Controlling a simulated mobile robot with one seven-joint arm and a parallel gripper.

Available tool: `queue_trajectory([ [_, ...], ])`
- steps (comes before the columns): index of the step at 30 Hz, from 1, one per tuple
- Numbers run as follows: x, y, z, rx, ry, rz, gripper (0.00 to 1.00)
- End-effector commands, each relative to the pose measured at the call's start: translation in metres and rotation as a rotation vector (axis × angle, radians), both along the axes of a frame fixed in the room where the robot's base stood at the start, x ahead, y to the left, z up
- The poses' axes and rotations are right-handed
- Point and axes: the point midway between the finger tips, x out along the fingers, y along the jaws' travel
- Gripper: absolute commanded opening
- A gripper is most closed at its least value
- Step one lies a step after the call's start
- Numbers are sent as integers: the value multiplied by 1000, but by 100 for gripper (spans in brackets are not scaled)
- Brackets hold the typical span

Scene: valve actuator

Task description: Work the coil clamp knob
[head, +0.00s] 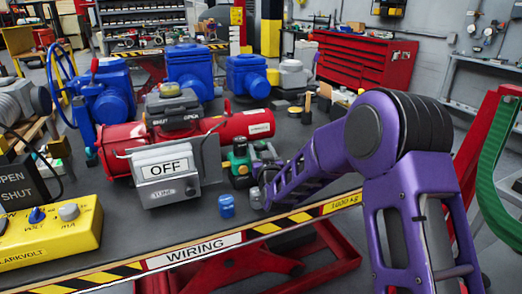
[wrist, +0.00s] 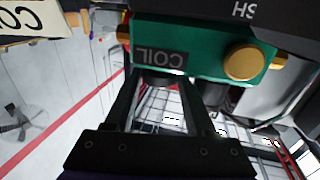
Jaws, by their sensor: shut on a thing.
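The green coil unit (head: 240,164) sits at the right end of the red actuator in the head view. In the wrist view the green unit (wrist: 205,45) fills the top, with a dark COIL label (wrist: 160,58) and a round brass part (wrist: 248,62) to its right. A dark knob (wrist: 158,79) is just below the label, mostly hidden between my fingers. My gripper (wrist: 160,86) is shut on this knob, one finger on each side. In the head view my gripper (head: 262,158) is small and partly hidden at the unit's right side.
A grey OFF box (head: 166,170) stands left of the green unit on the dark table. A blue capped part (head: 227,206) and a grey cylinder (head: 256,198) stand in front. Red actuator (head: 245,125) lies behind. The table front edge reads WIRING (head: 195,250).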

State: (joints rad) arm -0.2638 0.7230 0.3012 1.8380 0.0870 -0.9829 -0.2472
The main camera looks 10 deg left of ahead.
Motion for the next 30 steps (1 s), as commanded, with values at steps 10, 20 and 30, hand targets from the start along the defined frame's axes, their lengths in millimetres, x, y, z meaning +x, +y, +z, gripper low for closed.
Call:
queue_trajectory([
  [10,0,1,0,1,0,2,85],
  [20,0,1,1,2,-1,18,85],
  [30,2,-3,1,0,-1,168,85],
])
